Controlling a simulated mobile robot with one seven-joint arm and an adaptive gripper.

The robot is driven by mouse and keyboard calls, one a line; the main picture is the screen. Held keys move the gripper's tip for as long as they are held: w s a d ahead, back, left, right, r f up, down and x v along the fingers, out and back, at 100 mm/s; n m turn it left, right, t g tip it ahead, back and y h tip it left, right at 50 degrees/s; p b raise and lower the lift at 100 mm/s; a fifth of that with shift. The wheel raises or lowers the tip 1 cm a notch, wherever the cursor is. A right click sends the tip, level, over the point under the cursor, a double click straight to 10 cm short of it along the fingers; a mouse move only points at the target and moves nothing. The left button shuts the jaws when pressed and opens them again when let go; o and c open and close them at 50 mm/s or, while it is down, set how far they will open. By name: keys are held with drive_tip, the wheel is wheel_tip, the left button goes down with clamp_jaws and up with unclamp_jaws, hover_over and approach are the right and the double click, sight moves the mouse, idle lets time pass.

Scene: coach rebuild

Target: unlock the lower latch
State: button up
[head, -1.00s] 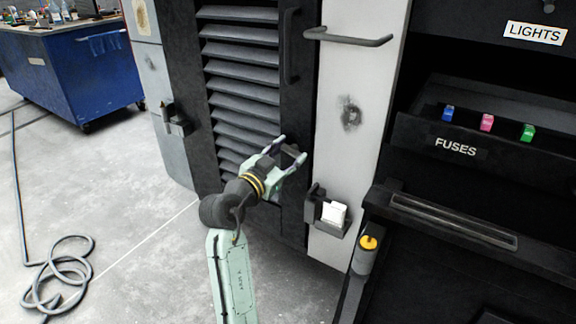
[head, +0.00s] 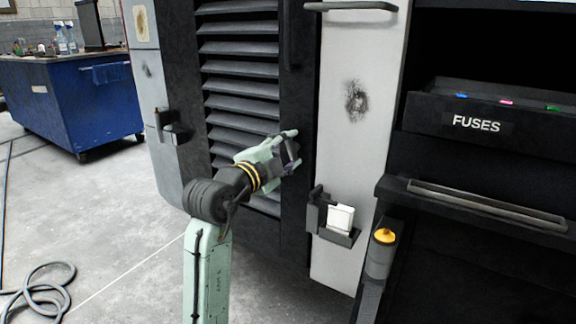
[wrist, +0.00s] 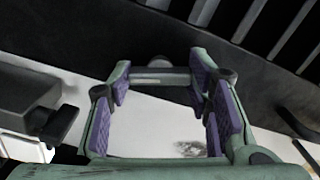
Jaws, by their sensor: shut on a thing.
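My gripper (head: 288,150) is at the right edge of a dark louvred door, beside a white panel (head: 345,140). Its fingers are closed around the small latch part at the door edge. In the wrist view, a short grey bar with a dark knob, the latch (wrist: 160,76), spans between the purple finger pads. My gripper also shows there (wrist: 162,82). In the head view the fingers largely hide the latch, and I cannot tell its exact angle.
A dark bracket holding a white block (head: 340,219) juts from the white panel, right of my gripper. A yellow-topped grey cylinder (head: 382,250) stands farther right. A dark vertical handle (head: 291,35) is above. The FUSES tray (head: 480,125) is at right. Open floor lies left.

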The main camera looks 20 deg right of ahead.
drive_tip(key=shift+m+b, duration=1.5)
drive_tip(key=shift+m, duration=0.4)
drive_tip(key=o, duration=1.1)
drive_tip(key=shift+o, duration=0.2)
drive_tip(key=v, duration=1.2)
